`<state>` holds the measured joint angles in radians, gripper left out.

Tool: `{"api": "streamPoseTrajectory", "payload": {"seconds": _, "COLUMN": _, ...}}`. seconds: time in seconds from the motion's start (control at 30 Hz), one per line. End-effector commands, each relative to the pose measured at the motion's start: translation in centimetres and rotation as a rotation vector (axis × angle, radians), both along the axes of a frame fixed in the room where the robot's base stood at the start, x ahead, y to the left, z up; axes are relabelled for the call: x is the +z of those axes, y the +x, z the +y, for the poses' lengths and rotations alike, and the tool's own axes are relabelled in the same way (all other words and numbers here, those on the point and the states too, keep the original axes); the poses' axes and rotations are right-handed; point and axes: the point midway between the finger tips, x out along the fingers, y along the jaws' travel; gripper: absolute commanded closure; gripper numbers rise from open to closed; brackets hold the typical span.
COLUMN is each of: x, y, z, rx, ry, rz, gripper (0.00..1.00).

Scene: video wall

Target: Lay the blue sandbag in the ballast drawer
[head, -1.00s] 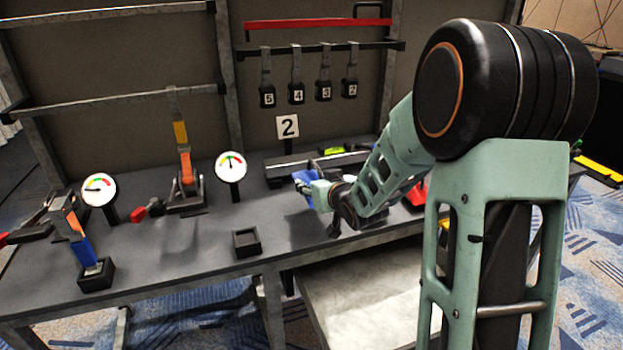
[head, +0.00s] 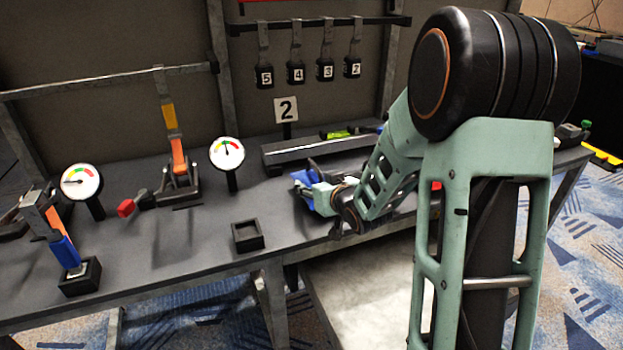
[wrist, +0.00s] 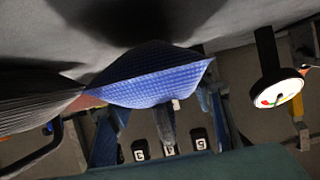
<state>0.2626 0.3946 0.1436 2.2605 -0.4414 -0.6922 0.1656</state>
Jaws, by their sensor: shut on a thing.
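The blue sandbag (head: 304,178) is in my gripper (head: 314,190), low over the right part of the grey workbench in the head view. My gripper is shut on it; the fingers are partly hidden by the bag and my wrist. In the wrist view the blue sandbag (wrist: 155,76) spans the middle, with a dark shadow on the bench surface behind it. A pale flat surface (head: 370,290) shows below the bench's front edge, partly hidden by my arm. I cannot tell whether it is the ballast drawer.
A small open black box (head: 248,236) stands near the bench's front edge. Two gauges (head: 227,153) and a clamp (head: 178,175) stand left. Numbered tags (head: 296,73) hang behind.

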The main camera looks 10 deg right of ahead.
Motion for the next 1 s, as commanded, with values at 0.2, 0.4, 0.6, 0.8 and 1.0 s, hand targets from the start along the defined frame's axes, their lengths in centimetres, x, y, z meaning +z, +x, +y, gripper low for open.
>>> {"api": "streamPoseTrajectory", "payload": {"seconds": 0.2, "x": -0.43, "y": -0.05, "z": -0.22, "rx": 0.001, "ry": 0.0, "rz": -0.015, "gripper": 1.0}}
{"api": "streamPoseTrajectory", "payload": {"seconds": 0.4, "x": -0.5, "y": -0.04, "z": -0.21, "rx": 0.001, "ry": 0.0, "rz": -0.015, "gripper": 1.0}}
{"api": "streamPoseTrajectory", "payload": {"seconds": 0.6, "x": -1.11, "y": -0.25, "z": -0.21, "rx": 0.0, "ry": 0.0, "rz": -0.004, "gripper": 0.41}}
{"api": "streamPoseTrajectory", "payload": {"seconds": 0.8, "x": -1.11, "y": -0.25, "z": -0.21, "rx": 0.0, "ry": 0.0, "rz": -0.004, "gripper": 0.35}}
{"api": "streamPoseTrajectory", "payload": {"seconds": 1.0, "x": -0.78, "y": -0.24, "z": -0.21, "rx": 0.0, "ry": 0.0, "rz": -0.004, "gripper": 0.35}}
